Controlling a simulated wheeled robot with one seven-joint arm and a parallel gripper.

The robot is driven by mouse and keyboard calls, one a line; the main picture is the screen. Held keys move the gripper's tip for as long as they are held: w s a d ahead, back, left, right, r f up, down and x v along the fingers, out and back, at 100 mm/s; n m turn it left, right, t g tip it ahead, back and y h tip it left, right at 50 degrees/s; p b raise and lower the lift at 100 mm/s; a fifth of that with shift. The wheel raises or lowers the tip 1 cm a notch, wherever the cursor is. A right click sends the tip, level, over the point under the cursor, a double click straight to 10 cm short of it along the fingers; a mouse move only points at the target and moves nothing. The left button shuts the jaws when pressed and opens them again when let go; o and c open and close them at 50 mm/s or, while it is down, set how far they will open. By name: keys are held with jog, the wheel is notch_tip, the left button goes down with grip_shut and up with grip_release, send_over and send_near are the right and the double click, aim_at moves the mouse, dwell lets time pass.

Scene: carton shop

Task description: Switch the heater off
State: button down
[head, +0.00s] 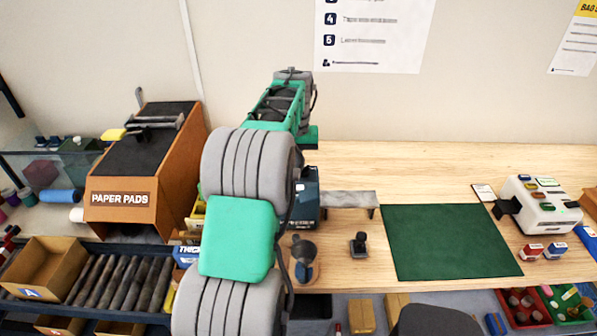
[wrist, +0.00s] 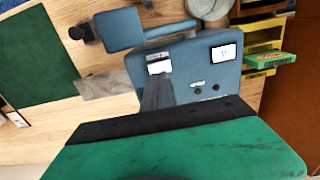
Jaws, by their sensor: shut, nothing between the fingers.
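A blue-grey machine (wrist: 190,88) fills the middle of the wrist view; I take it to be the unit with the heater. Its face carries two white-labelled spots, one on the left (wrist: 159,66) and one on the right (wrist: 224,53), and small dark knobs or screws lower down. My gripper (wrist: 158,82) is shut and empty. Its dark fingers reach up to the left label and cover what is just below it; I cannot tell whether they touch. The switch position is not readable. In the head view the machine (head: 306,205) is mostly hidden behind my arm.
A grey strip (head: 348,198) extends from the machine toward a green mat (head: 450,242). A black-handled stamp (head: 359,243) stands on the bench near the front edge. An orange paper pads dispenser (head: 120,203) is at left, a white device (head: 545,208) at right. Yellow drawers (wrist: 262,45) stand beside the machine.

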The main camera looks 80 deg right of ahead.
aim_at(296, 188)
notch_tip(296, 188, up, 9)
jog(key=b, duration=0.1)
jog(key=shift+r, duration=0.2)
